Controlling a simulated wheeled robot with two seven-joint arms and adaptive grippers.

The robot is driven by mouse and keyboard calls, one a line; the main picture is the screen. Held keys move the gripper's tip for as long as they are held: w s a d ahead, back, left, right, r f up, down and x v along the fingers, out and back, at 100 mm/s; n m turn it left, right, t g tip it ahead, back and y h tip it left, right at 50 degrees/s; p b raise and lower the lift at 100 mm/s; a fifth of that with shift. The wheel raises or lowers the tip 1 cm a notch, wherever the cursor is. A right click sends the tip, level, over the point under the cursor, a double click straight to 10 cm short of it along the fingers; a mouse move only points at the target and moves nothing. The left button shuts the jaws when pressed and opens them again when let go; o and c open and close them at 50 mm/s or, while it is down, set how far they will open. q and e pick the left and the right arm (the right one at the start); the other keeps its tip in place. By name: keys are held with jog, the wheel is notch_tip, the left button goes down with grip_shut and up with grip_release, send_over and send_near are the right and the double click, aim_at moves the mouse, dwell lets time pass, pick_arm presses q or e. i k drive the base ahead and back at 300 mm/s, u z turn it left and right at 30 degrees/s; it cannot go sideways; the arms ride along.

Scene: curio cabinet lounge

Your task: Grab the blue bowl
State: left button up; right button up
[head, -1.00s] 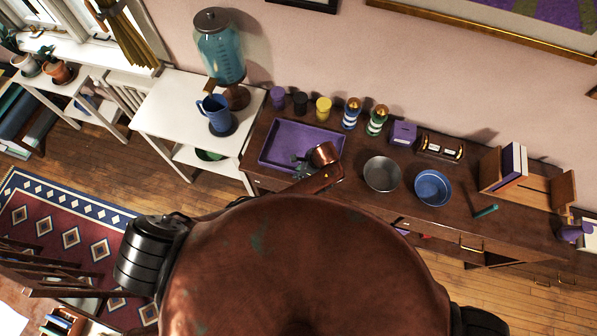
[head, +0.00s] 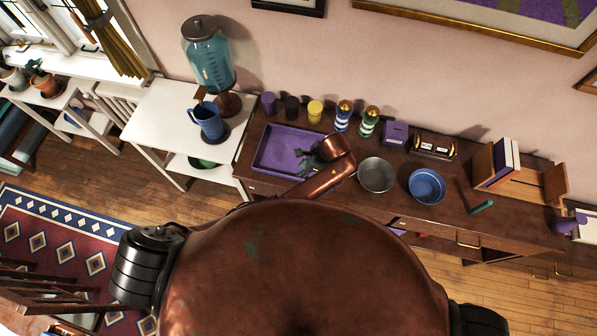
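The blue bowl (head: 427,186) stands upright and looks empty on the dark wooden cabinet top, right of a grey metal bowl (head: 376,175). My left gripper (head: 308,161), at the end of a copper arm, hangs over the right part of the purple tray. It is left of both bowls and apart from the blue one. Its dark fingers look spread, with nothing seen between them, though they show small. My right gripper is not in view.
Behind the bowls stand striped shakers (head: 368,122), a purple box (head: 395,133) and a dark brass-trimmed holder (head: 434,146). A purple tray (head: 262,152) lies left, a teal stick (head: 481,207) and a book rack (head: 555,184) right. A blue pitcher (head: 208,122) stands on the white table.

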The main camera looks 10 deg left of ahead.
aim_at(427, 185)
jog(key=z, duration=1.25)
